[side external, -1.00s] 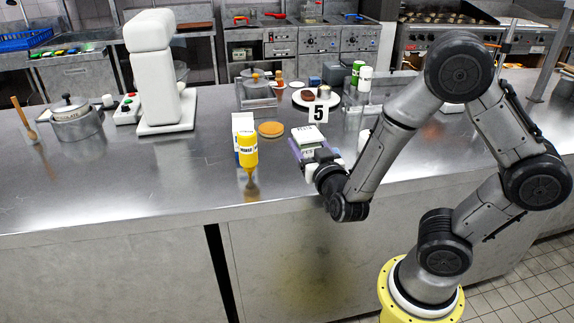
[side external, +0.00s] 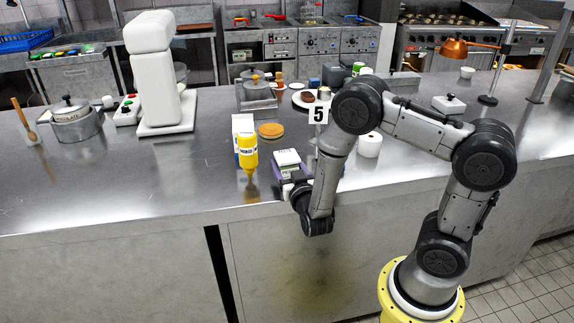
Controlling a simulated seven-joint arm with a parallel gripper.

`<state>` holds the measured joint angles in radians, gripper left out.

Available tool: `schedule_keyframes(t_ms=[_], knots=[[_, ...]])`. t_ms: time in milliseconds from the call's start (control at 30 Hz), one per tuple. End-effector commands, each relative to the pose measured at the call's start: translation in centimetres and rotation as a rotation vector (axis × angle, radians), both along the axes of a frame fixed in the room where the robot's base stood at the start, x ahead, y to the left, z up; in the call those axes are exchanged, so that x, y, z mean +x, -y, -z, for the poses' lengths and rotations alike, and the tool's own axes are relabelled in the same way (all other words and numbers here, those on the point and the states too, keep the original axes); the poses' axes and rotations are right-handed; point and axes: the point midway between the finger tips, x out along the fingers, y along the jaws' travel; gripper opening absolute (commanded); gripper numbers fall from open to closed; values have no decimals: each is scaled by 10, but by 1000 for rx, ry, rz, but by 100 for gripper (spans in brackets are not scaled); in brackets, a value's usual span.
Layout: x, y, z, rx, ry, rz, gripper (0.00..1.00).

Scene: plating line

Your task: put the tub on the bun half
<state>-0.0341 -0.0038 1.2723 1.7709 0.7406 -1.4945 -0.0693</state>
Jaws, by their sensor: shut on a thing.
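The bun half (side external: 270,129) is a flat tan disc lying on the steel counter, left of the number 5 sign. The tub (side external: 287,158) is a small block-like thing with a pale, green-marked top, and purple shows just below it. My gripper (side external: 290,176) is shut on the tub, toward the counter's front edge. The tub is nearer the front edge than the bun half and slightly right of it, apart from it in the picture. My wrist and the low angle partly hide the fingers, and the tub's height above the counter is unclear.
A yellow bottle (side external: 248,152) and a white-and-blue carton (side external: 242,126) stand just left of the bun half. The number 5 sign (side external: 318,114) and a white roll (side external: 369,146) are to the right. A metal bin (side external: 256,100) stands behind. The counter's left front is clear.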

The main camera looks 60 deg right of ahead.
Motion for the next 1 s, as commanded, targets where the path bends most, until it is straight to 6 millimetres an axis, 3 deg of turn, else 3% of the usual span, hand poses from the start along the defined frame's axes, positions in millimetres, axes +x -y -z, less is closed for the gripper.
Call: schedule_keyframes(t_ms=[367,400,567,867,1000], knots=[[0,0,4,-1,2,0,0],[0,0,5,0,1,0,71],[0,0,4,0,1,0,100],[0,-1,3,0,1,-1,100],[-10,-10,3,0,0,-4,100]])
